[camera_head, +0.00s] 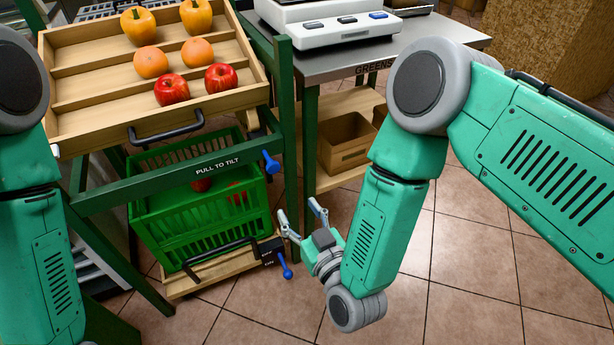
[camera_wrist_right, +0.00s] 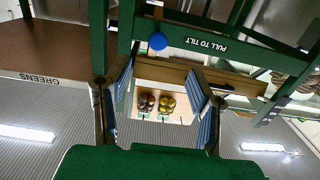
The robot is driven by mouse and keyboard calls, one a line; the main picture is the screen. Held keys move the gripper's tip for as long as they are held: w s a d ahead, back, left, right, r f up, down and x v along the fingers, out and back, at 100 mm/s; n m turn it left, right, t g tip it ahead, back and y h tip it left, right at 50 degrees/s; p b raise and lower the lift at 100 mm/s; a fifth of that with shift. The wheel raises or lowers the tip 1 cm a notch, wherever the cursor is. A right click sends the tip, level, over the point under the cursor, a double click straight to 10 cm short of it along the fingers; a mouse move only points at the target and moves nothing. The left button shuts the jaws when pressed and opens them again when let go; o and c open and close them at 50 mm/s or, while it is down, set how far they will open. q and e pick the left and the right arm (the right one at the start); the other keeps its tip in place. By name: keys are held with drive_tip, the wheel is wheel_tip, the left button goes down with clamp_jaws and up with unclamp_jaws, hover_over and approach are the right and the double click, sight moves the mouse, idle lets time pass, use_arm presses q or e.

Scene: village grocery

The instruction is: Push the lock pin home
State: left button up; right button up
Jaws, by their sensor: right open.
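Two blue-knobbed pins show on the green rack in the head view. The upper pin (camera_head: 270,162) sticks out of the post beside the "PULL TO TILT" bar. The lower pin (camera_head: 284,264) hangs by a small dark plate (camera_head: 270,250) at the lower tray's right end. My right gripper (camera_head: 299,210) is open and empty, between the two pins in height, in front of the rack and apart from both. In the right wrist view the picture is inverted; a blue knob (camera_wrist_right: 157,41) shows beyond the open fingers (camera_wrist_right: 163,92). My left gripper is out of view.
A wooden tilted tray (camera_head: 100,120) holds peppers, oranges and apples. Below it a green crate (camera_head: 190,245) with apples sits on a lower wooden tray (camera_head: 205,275). A metal counter (camera_head: 330,65) with a scale (camera_head: 335,28) stands right. Tiled floor (camera_head: 450,270) is open in front.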

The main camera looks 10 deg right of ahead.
sight(274, 169)
drive_tip(key=shift+t, duration=0.4)
drive_tip(key=b+x, duration=0.1)
drive_tip(key=x, duration=0.3)
drive_tip(key=b+x, duration=0.1)
drive_tip(key=x, duration=0.3)
drive_tip(key=b+x, duration=0.1)
drive_tip(key=x, duration=0.4)
drive_tip(key=shift+r+b, duration=0.3)
drive_tip(key=shift+b, duration=0.05)
drive_tip(key=shift+w+a, duration=0.25)
drive_tip(key=shift+w, duration=0.25)
clamp_jaws()
